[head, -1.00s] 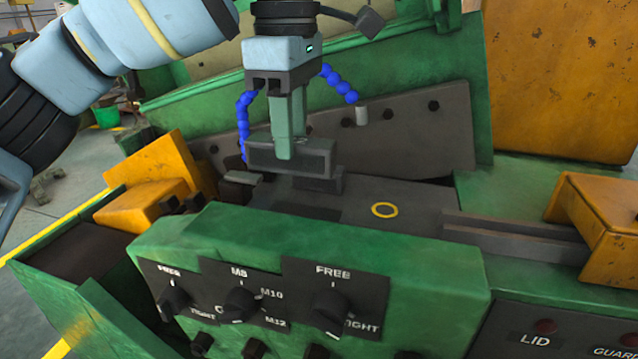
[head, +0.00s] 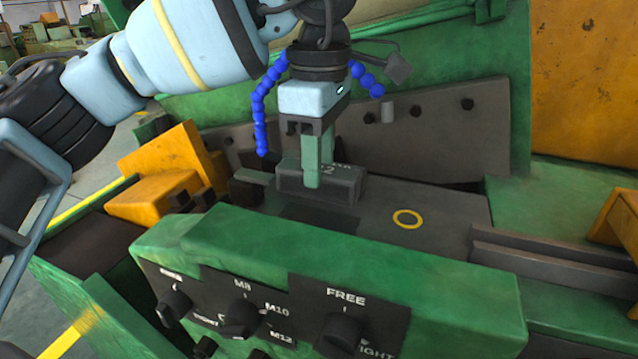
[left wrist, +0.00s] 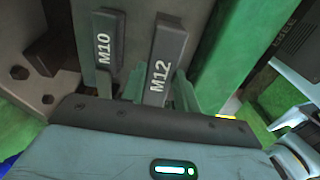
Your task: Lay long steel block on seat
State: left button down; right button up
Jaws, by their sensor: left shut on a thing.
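A long dark steel block (head: 345,188) is between the fingers of my left gripper (head: 312,180), which is shut on it. It lies level, low over the grey plate; I cannot tell whether it touches. In the left wrist view the block (left wrist: 168,50) reads M12 and sits between the green fingertips. A second dark block marked M10 (left wrist: 107,45) lies beside it on the left there. A darker rectangular patch (head: 318,217) on the plate, possibly the seat, shows just in front of the held block, partly hidden by the green panel. My right gripper is out of view.
A green control panel (head: 330,250) with black knobs stands in front of the plate. A yellow ring (head: 408,219) marks bare plate to the right. A yellow block (head: 165,180) stands left, and a bolted grey wall (head: 430,130) rises behind.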

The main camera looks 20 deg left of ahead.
pick_arm(q)
jog(key=shift+f, duration=1.85)
jog(key=shift+f, duration=0.15)
jog(key=c, duration=1.1)
grip_release()
jog(key=shift+o, duration=0.2)
notch_tip(320, 180, up, 12)
jog(key=shift+r+p, duration=0.15)
jog(key=shift+p, duration=0.2)
